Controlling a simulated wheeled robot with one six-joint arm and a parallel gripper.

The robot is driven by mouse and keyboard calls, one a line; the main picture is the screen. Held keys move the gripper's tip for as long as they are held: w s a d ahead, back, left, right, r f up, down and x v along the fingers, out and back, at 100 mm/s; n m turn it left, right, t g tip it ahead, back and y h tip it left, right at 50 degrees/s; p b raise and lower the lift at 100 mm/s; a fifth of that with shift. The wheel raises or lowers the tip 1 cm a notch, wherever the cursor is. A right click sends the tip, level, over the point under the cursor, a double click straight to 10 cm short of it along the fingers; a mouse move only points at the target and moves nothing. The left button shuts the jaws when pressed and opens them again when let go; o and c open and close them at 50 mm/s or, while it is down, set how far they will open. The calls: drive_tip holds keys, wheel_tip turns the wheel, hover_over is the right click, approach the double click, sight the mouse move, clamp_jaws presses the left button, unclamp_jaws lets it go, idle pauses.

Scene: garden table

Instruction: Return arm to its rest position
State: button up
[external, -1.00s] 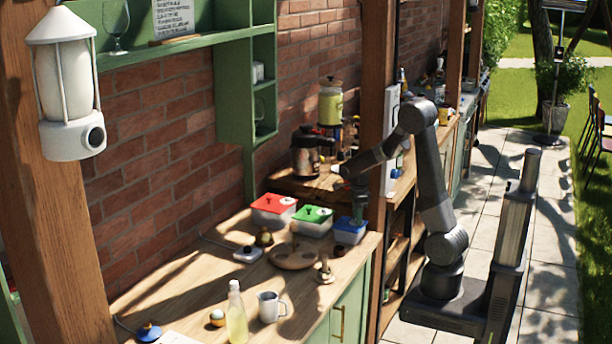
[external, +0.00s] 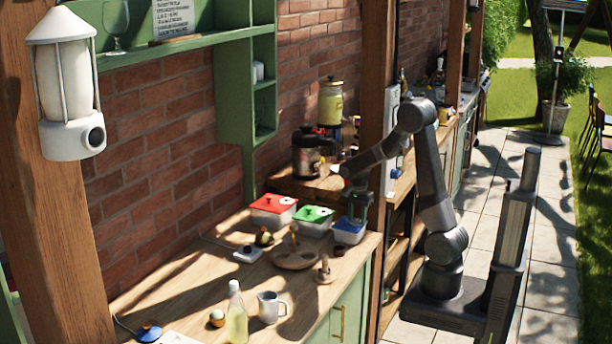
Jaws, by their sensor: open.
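My gripper (external: 358,208) is at the right end of the wooden counter (external: 205,275), pointing down above the blue-lidded container (external: 349,230). Its jaws are small in this view, and I see nothing held between them. My arm reaches in from the right, bent at the elbow, with its base on the paving beside the counter. The green-lidded container (external: 314,220) and the red-lidded container (external: 273,210) stand in a row to the left of the blue one.
A round wooden tray (external: 293,259), a glass bottle (external: 236,312) and a white jug (external: 271,307) stand on the counter. A dark pot (external: 306,152) stands behind my gripper. A wooden post (external: 375,90) rises close to my forearm. The paved path at right is open.

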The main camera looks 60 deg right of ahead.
drive_tip(key=n, duration=0.5)
drive_tip(key=shift+n, duration=0.3)
drive_tip(key=n, duration=0.4)
drive_tip(key=shift+n+p, duration=0.3)
drive_tip(key=shift+n, duration=0.1)
